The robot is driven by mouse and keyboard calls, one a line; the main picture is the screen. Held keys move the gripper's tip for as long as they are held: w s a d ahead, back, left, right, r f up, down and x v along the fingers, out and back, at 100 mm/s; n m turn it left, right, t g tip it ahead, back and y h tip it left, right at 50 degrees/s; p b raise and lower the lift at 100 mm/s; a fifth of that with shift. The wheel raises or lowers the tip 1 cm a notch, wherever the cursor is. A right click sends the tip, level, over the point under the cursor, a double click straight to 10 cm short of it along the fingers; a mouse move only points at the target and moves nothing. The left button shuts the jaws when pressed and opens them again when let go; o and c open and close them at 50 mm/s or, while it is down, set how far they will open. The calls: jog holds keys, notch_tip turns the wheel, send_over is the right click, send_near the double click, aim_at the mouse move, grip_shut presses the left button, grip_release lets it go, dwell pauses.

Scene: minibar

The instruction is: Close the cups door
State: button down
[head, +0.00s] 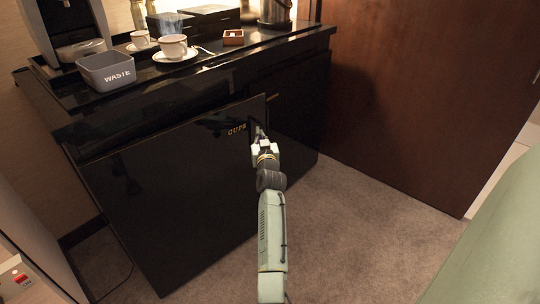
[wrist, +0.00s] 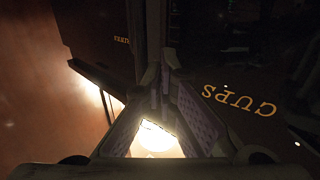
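The cups door (head: 170,190) is a large glossy black panel with gold "CUPS" lettering near its upper right corner. It stands ajar, angled out from the black cabinet front. My gripper (head: 259,135) is at the door's right edge, just below and right of the lettering. In the wrist view the lettering shows upside down on the door (wrist: 240,100), right of my gripper (wrist: 160,68). The fingers slant together and their tips look shut. I cannot tell whether the tips touch the door edge.
The black counter (head: 235,62) carries a waste bin (head: 107,72), cups on saucers (head: 173,48), a small wooden tray (head: 233,38) and a kettle (head: 274,12). A brown wooden panel (head: 420,90) stands at the right. The carpet (head: 350,240) is clear right of my arm.

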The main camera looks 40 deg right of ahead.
aim_at(251, 129)
jog(key=w+b, duration=0.1)
jog(key=w, duration=0.3)
jog(key=w+b, duration=0.1)
jog(key=w, duration=0.1)
jog(key=shift+w+d+b, duration=0.15)
jog(key=shift+d+b, duration=0.15)
jog(key=shift+d, duration=0.1)
jog(key=shift+w+r, duration=0.1)
jog(key=shift+w, duration=0.15)
jog(key=shift+s, duration=0.15)
